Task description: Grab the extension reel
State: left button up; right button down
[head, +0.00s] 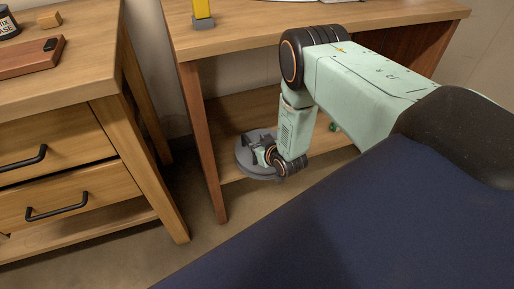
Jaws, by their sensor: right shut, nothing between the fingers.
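A grey round object, which looks like the extension reel (246,167), lies on the lower shelf of the wooden table, close to its front left leg. My right arm reaches down from the right in front of the table. My right gripper (258,146) is at the grey object, over its upper part, and hides some of it. The gripper is small and dark here; it is shut with nothing between its fingers. I cannot tell whether it touches the object. My left gripper is out of view.
The wooden table (250,39) has a top board above my gripper and a lower shelf (228,112). A yellow object (202,10) stands on top. A drawer cabinet (60,190) stands at left, with a reddish-brown box (30,60) on it. A floor gap separates both.

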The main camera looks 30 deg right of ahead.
jog(key=shift+s+a+f, duration=0.15)
jog(key=shift+s+f, duration=0.15)
jog(key=shift+s, duration=0.3)
jog(key=shift+s+f+p, duration=0.1)
jog(key=shift+s+p, duration=0.7)
jog(key=shift+s, duration=0.4)
